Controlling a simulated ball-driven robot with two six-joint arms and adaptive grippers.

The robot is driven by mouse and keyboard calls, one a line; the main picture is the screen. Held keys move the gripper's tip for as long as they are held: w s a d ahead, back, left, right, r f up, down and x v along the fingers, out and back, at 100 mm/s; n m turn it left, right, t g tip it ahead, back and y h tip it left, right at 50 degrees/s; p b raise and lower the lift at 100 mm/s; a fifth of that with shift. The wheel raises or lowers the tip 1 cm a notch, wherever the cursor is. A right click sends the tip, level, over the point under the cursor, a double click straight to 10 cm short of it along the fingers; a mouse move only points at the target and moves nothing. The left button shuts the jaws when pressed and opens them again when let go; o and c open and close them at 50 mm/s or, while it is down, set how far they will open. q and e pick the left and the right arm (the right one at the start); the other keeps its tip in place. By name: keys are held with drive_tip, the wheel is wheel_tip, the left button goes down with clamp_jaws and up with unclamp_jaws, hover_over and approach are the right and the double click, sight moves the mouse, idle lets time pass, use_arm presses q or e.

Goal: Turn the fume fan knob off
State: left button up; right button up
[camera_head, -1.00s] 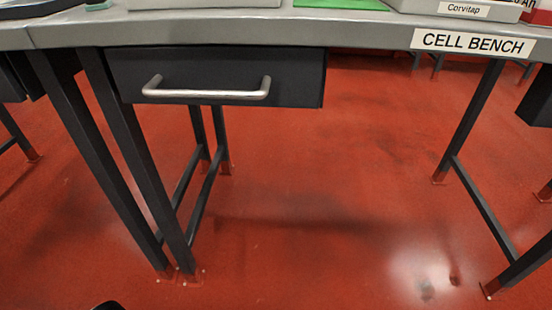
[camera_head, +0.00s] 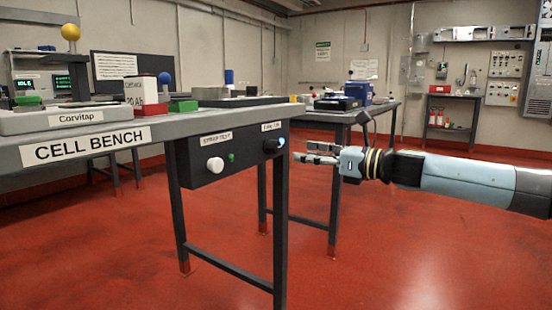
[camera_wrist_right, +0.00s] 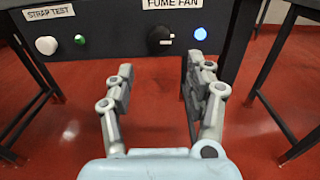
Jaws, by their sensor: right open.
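The fume fan knob (camera_wrist_right: 159,40) is a round black knob with a white mark, on a dark panel under the bench edge. Its mark points to the right in the right wrist view. A blue light (camera_wrist_right: 200,34) beside it is lit. In the head view the knob (camera_head: 271,146) shows at the panel's right end, partly side-on. My right gripper (camera_head: 312,153) is open and empty, a little to the right of the knob and apart from it. In the right wrist view the gripper's two fingers (camera_wrist_right: 163,84) are spread below the knob. My left gripper is out of view.
The same panel holds a white STRAP TEST knob (camera_head: 215,165) and a green button (camera_head: 231,157). The cell bench (camera_head: 187,128) bears a tray and several boxes. Another bench (camera_head: 345,116) stands behind. Red floor in front is clear.

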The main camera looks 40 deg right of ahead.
sight(278, 150)
drive_tip(key=b+x, duration=0.2)
drive_tip(key=x, duration=0.1)
drive_tip(key=shift+f, duration=0.15)
drive_tip(key=x, duration=0.4)
drive_tip(key=shift+w+a+r, duration=0.1)
drive_tip(key=shift+w+r, duration=0.15)
drive_tip(key=shift+w, duration=0.1)
drive_tip(key=shift+w+a, duration=0.2)
drive_tip(key=shift+w, duration=0.25)
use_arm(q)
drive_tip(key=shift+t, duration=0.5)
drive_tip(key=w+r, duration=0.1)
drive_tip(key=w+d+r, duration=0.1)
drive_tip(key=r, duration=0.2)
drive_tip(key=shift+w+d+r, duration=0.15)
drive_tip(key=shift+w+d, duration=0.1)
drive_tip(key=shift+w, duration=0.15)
use_arm(e)
drive_tip(key=shift+f, duration=0.1)
clamp_jaws()
